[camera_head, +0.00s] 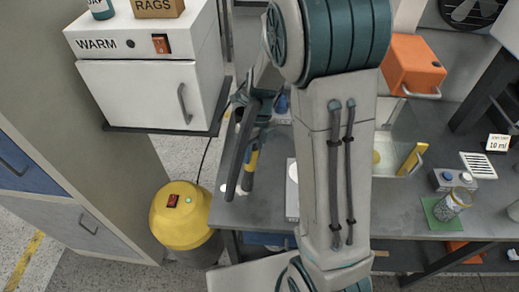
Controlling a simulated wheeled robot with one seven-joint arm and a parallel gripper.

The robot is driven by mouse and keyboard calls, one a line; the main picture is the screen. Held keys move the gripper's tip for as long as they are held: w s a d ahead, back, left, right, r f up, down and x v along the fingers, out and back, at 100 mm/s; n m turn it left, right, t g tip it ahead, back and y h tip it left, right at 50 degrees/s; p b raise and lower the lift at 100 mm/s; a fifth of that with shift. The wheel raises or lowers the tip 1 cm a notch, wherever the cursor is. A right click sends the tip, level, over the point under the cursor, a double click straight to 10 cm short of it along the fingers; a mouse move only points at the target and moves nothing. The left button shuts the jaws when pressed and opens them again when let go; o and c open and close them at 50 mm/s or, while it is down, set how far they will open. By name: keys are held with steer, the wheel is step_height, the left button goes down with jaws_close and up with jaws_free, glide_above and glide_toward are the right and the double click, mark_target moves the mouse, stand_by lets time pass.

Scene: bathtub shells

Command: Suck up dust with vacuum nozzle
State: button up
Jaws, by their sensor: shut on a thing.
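My gripper (258,104) is above the left part of the grey workbench, partly hidden by my arm. It is shut on what looks like the vacuum nozzle (236,158), a long dark bar slanting down over the bench's left edge. A yellow vacuum canister (181,222) with a red switch stands on the floor left of the bench. A thin dark hose or cord (206,158) runs up from near it.
A yellow-and-dark handled tool (250,166) is just right of the bar. A white WARM oven (150,85) carries a RAGS box (158,8). The workbench (400,215) also bears an orange box (412,66), a beaker on a green mat (448,207) and a clear tray (395,160).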

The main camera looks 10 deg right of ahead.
steer(key=shift+w+a+p, duration=1.1)
steer(key=shift+a+p, duration=0.1)
steer(key=shift+a, duration=2.25)
steer(key=s+a+p+v, duration=0.1)
steer(key=p+v, duration=0.2)
steer(key=v, duration=0.3)
steer(key=shift+r, duration=0.55)
